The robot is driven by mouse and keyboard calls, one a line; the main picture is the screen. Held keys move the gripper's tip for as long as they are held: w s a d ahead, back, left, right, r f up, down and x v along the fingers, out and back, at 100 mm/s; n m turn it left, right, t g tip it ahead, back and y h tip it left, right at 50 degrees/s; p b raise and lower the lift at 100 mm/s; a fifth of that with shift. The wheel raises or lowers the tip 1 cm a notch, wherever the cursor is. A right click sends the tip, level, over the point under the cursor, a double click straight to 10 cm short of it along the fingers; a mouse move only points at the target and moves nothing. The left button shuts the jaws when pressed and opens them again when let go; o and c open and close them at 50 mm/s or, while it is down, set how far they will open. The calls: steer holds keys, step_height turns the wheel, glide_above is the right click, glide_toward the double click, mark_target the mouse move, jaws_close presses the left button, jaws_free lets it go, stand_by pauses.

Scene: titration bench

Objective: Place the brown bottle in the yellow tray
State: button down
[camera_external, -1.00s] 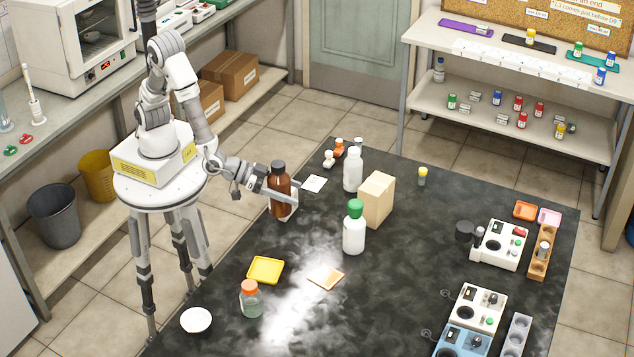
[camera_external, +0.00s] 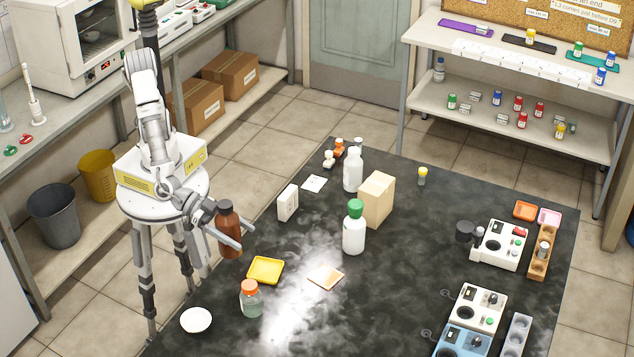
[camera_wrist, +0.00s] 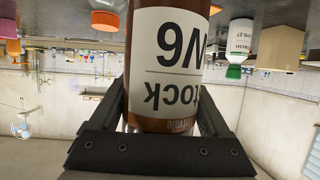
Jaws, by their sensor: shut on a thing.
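The brown bottle (camera_external: 228,232) has a dark cap and is held upright in my gripper (camera_external: 238,236), near the table's left edge. In the wrist view the bottle (camera_wrist: 172,70) shows a white label, upside down, and sits between the two dark fingers (camera_wrist: 165,118). My gripper is shut on it. The yellow tray (camera_external: 265,270) lies flat on the black table, to the lower right of the bottle, and looks empty. The bottle is apart from the tray; its exact height above the table is hard to tell.
A clear bottle with an orange cap (camera_external: 250,299) stands just below the tray. A white block (camera_external: 288,203) and a green-capped bottle (camera_external: 354,230) stand farther up and right.

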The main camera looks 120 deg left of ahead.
steer(key=shift+w+a+f+b, duration=0.45)
steer(key=shift+w+a+f, duration=0.6)
steer(key=shift+f, duration=0.5)
steer(key=shift+w+a+f+b, duration=0.45)
steer(key=shift+w+a+f, duration=0.4)
steer(key=shift+w+f, duration=0.55)
steer(key=shift+w+a+f+b, duration=0.45)
steer(key=shift+w+a+f, duration=0.55)
steer(key=shift+f, duration=0.65)
steer(key=shift+f, duration=0.2)
jaws_free()
